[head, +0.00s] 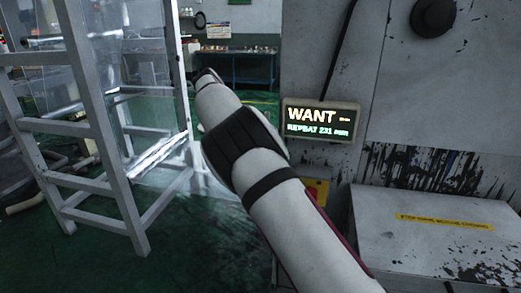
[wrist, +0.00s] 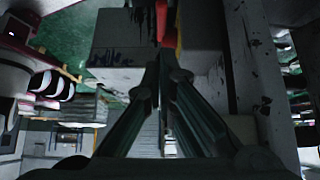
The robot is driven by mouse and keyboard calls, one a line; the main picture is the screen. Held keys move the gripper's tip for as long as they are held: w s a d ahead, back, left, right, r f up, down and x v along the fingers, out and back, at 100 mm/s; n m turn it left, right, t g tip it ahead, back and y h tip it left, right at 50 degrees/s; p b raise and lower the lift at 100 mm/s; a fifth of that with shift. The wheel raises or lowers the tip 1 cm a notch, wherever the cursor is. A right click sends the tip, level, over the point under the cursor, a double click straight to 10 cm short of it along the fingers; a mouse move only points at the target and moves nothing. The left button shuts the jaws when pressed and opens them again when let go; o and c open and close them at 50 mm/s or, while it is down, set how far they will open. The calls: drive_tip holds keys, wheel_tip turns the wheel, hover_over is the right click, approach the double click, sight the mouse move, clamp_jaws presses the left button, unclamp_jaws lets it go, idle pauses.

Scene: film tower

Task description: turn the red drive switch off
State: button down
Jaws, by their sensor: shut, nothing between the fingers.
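The red switch (wrist: 162,20) shows at the top centre of the wrist view, just beyond my fingertips, against a yellow plate (wrist: 179,28). Its lever position is too small and dark to tell. My gripper (wrist: 164,56) is shut and empty, its two dark fingers meeting close below the red part. I cannot tell whether they touch it. In the head view my white arm crosses the middle and hides my gripper. A yellow plate (head: 317,187) shows beside the arm on the machine front; the switch itself is mostly hidden there.
A lit display (head: 321,119) reading "WANT" and "REPEAT 231 mm" hangs on the scuffed grey machine above the yellow plate. A grey cabinet (head: 438,232) with a yellow label juts out at right. A white metal frame (head: 98,120) stands at left. Green floor lies between.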

drive_tip(key=shift+w+a+r, duration=0.15)
drive_tip(key=shift+a+r, duration=0.35)
drive_tip(key=s+d+r+n+t+y+p, duration=0.2)
drive_tip(key=s+d+r+n+y+p, duration=0.6)
drive_tip(key=s+d+r, duration=0.85)
drive_tip(key=s+a+n+t+p, duration=0.1)
drive_tip(key=s+n, duration=0.5)
drive_tip(key=s, duration=0.9)
drive_tip(key=s+a+n+t+p, duration=0.2)
drive_tip(key=s+n, duration=0.5)
drive_tip(key=s, duration=0.8)
drive_tip(key=shift+f+n+t, duration=0.3)
drive_tip(key=shift+f+t, duration=0.1)
drive_tip(key=shift+t, duration=0.4)
drive_tip(key=shift+s+a, duration=0.1)
